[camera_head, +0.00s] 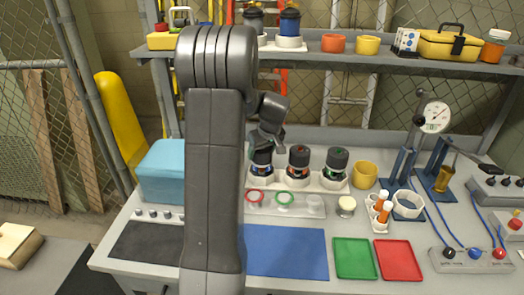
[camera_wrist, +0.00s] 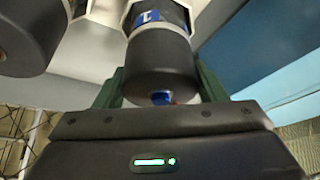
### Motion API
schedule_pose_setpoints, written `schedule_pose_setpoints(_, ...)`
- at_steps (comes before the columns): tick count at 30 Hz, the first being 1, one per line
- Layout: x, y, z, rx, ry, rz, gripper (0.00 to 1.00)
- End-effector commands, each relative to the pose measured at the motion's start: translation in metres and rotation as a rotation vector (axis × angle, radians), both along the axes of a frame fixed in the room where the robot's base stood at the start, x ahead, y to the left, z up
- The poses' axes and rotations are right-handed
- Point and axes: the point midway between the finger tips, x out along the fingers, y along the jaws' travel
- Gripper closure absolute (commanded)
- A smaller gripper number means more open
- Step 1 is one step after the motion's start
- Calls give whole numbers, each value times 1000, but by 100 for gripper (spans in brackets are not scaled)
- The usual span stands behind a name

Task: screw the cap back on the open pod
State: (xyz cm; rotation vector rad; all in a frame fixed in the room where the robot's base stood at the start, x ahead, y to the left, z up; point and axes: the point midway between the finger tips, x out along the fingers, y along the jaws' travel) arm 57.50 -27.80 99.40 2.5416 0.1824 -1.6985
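Three pods with dark caps stand in a white rack: a blue-marked pod (camera_head: 262,163) at left, a red-marked pod (camera_head: 299,162) in the middle and a green-marked pod (camera_head: 336,166) at right. My gripper (camera_head: 266,142) is low over the left pod, partly blurred into it. In the wrist view a dark cap (camera_wrist: 160,65) sits on a pod with a blue band (camera_wrist: 160,17), and the green fingers of my gripper (camera_wrist: 161,88) flank the cap's end. Whether they touch it is unclear. I cannot tell which pod is open.
A red ring (camera_head: 255,196) and a green ring (camera_head: 285,198) lie in front of the rack. A yellow cup (camera_head: 364,175) stands right of it. Blue (camera_head: 290,252), green (camera_head: 354,258) and red (camera_head: 398,260) mats lie at the front. A shelf (camera_head: 340,58) crosses behind.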

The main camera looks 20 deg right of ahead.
Motion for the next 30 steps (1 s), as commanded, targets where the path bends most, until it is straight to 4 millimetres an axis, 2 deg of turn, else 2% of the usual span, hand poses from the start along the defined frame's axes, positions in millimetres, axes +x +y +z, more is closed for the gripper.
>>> schedule_pose_setpoints(1, 0, 0, 0, 0, 0, 0, 38)
schedule_pose_setpoints(4, 0, 0, 0, 0, 0, 0, 55)
schedule_pose_setpoints(14, 0, 0, 1, -2, 1, -39, 56)
schedule_pose_setpoints(30, 0, 1, 0, -2, 0, -463, 56)
